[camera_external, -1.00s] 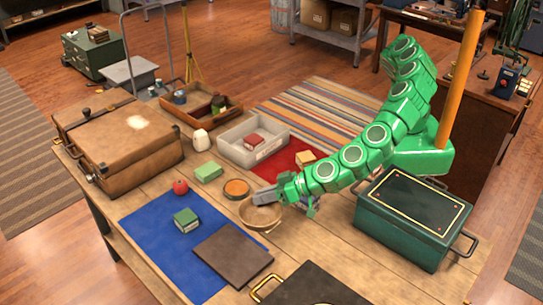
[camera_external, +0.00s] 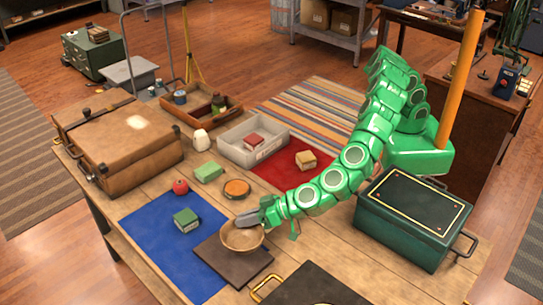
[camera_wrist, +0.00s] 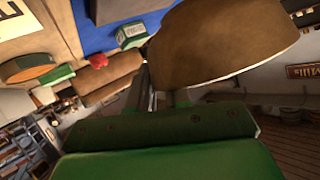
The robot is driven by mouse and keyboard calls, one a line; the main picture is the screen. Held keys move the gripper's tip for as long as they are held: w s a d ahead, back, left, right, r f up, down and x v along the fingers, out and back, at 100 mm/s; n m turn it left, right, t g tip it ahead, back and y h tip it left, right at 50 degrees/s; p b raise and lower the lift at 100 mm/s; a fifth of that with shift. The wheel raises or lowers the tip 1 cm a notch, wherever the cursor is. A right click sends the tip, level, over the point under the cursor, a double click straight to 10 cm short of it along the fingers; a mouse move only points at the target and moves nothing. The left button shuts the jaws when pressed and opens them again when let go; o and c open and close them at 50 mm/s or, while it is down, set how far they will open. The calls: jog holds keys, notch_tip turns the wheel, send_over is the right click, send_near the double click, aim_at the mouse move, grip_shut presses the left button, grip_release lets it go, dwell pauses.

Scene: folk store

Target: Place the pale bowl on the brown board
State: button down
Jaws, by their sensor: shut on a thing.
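The pale bowl (camera_external: 242,238) is tan and appears over the brown board (camera_external: 250,273) in the external view. It hides the board's middle. I cannot tell whether the bowl touches the board or is just above it. My gripper (camera_external: 258,218) is shut on the bowl's far right rim. In the wrist view the bowl (camera_wrist: 225,45) fills the upper middle, and my gripper's fingers (camera_wrist: 163,98) meet its edge. The board lies flat, partly over the right edge of the blue mat (camera_external: 160,235).
A green labelled box (camera_external: 186,220) stands on the mat left of the board, with a red ball (camera_external: 180,187) behind it. An orange-topped round dish (camera_external: 236,189) and a light green block (camera_external: 208,172) are farther back. A dark brass-handled case (camera_external: 315,288) is close in front.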

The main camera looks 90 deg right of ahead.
aim_at(243, 234)
jog(key=shift+w+a+f, duration=0.35)
jog(key=shift+f, duration=0.2)
jog(key=shift+w+a+f, duration=0.3)
jog(key=shift+w+f, duration=0.05)
jog(key=shift+f, duration=1.7)
jog(key=c, duration=1.1)
grip_release()
jog(key=shift+f, duration=0.1)
jog(key=shift+o, duration=0.2)
jog(key=v, duration=1.2)
jog(key=shift+d, duration=0.15)
